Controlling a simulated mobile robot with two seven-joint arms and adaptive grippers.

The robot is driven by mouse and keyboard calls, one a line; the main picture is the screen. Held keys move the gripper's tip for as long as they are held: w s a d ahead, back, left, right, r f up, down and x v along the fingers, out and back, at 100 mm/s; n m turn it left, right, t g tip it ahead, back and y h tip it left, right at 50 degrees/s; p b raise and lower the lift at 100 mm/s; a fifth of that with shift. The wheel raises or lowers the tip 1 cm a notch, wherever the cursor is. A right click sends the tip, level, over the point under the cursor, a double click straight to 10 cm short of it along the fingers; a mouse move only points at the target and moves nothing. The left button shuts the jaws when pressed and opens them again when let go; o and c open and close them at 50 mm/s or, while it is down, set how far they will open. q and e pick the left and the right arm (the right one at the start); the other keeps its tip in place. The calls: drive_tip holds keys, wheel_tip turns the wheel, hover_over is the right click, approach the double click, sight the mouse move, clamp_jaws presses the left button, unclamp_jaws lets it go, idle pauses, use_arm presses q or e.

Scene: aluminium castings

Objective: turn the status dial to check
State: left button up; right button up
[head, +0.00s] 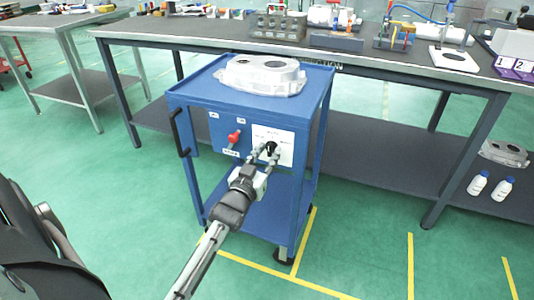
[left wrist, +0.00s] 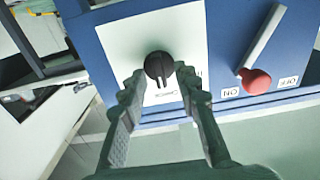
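The status dial is a black round knob (head: 271,147) on a white label plate (head: 286,152) on the front of the blue cart (head: 181,97). In the left wrist view the dial (left wrist: 158,65) shows between and just beyond my fingertips. Its ridge points toward the lower part of that picture; the plate's lettering is too small or hidden to read. My left gripper (head: 264,156) is open in front of the dial, a finger on each side; it also shows in the left wrist view (left wrist: 160,76). I cannot tell whether the fingers touch the dial. My right gripper is not in view.
A red-knobbed lever (head: 234,136) with ON and OFF labels sits beside the plate. A casting (head: 262,76) lies on the cart top. A black handle (head: 179,132) sticks out at the cart's left. A long workbench (head: 215,35) stands behind; green floor is open in front.

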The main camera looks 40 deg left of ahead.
use_arm(q)
drive_tip(key=v, duration=1.2)
drive_tip(key=s+d+f+m+g+h, duration=0.1)
drive_tip(key=s+d+f+g, duration=0.15)
drive_tip(key=f, duration=0.55)
drive_tip(key=s+d+f+m+g+h, duration=0.1)
drive_tip(key=f+g, duration=0.2)
drive_tip(key=f, duration=0.4)
drive_tip(key=s+d+f+g+h, duration=0.1)
drive_tip(key=d+f+g, duration=0.15)
drive_tip(key=f, duration=0.55)
drive_tip(key=s+d+f+m+g, duration=0.1)
drive_tip(key=s+f+g, duration=0.5)
drive_tip(key=s+f, duration=0.7)
drive_tip(key=shift+s+m+g, duration=0.4)
drive_tip(key=shift+s+m, duration=0.2)
drive_tip(key=shift+m, duration=0.2)
drive_tip(key=shift+d, duration=0.1)
